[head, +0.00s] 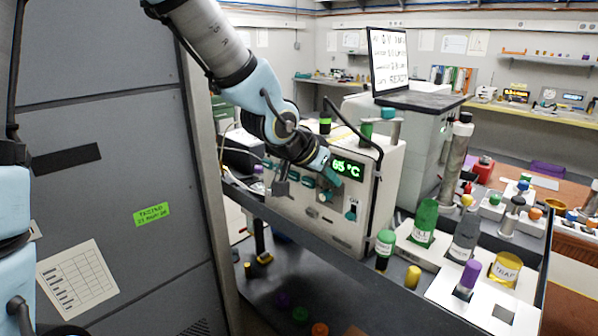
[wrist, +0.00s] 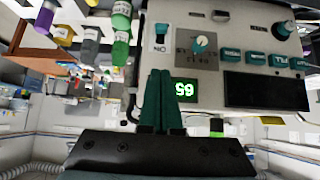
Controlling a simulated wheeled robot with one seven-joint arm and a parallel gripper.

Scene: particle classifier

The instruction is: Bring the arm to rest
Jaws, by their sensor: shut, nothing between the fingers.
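My gripper (head: 328,176) hangs in front of the white box-shaped instrument (head: 300,215), close to its green 65 °C display (head: 347,170). In the wrist view, which is upside down, the two teal fingers (wrist: 160,98) lie together with nothing between them. They point toward the instrument panel (wrist: 215,88), with the display (wrist: 186,90) just beside them and a knob (wrist: 200,44) beyond the tips. I cannot tell whether the fingertips touch the panel. My arm reaches down from the upper left in the head view.
A tall grey cabinet (head: 110,200) stands close on the left. Right of the instrument are a green bottle (head: 424,222), a grey bottle (head: 465,238), a purple-capped vial (head: 468,278) and a yellow jar (head: 505,268). A black cable (head: 362,135) loops over the instrument. A monitor (head: 388,62) stands behind.

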